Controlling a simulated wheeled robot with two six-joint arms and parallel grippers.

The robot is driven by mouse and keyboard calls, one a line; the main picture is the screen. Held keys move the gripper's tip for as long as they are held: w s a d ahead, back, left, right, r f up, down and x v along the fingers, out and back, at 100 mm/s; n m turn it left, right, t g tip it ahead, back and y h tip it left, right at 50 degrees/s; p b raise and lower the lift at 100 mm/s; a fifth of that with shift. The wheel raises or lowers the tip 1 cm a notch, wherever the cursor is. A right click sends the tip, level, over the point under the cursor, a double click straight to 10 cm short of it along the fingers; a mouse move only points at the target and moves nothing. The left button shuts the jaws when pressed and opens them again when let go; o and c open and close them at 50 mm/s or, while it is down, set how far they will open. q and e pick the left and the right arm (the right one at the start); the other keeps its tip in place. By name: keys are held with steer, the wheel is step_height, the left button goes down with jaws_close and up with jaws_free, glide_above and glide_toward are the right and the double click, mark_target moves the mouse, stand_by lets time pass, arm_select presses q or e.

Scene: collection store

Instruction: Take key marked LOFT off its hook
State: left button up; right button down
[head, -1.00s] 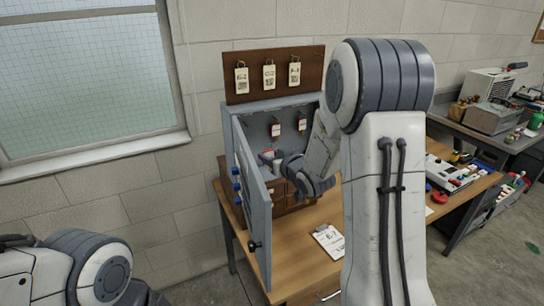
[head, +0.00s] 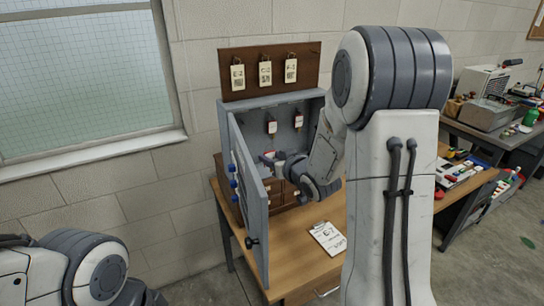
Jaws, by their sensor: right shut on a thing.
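The grey key cabinet (head: 237,108) stands on the wooden desk with its door (head: 249,200) swung open toward me. Two keys with red and white tags, a left one (head: 272,126) and a right one (head: 299,121), hang inside; their lettering is too small to read. My right gripper (head: 275,160) is inside the cabinet opening, below the hanging tags. It is shut on a small key tag (head: 267,156), partly hidden by the fingers, whose marking I cannot read. My left arm shows at the lower left, but its gripper is out of view.
A brown board (head: 310,61) with several cream tags is on the wall above the cabinet. A clipboard (head: 327,238) lies on the desk (head: 290,255). A cluttered bench (head: 480,132) stands at the right.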

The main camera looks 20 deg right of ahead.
steer(key=shift+s, duration=0.1)
steer(key=s+b, duration=0.8)
steer(key=shift+s+d, duration=0.15)
steer(key=shift+s, duration=0.25)
stand_by(0.8)
stand_by(0.4)
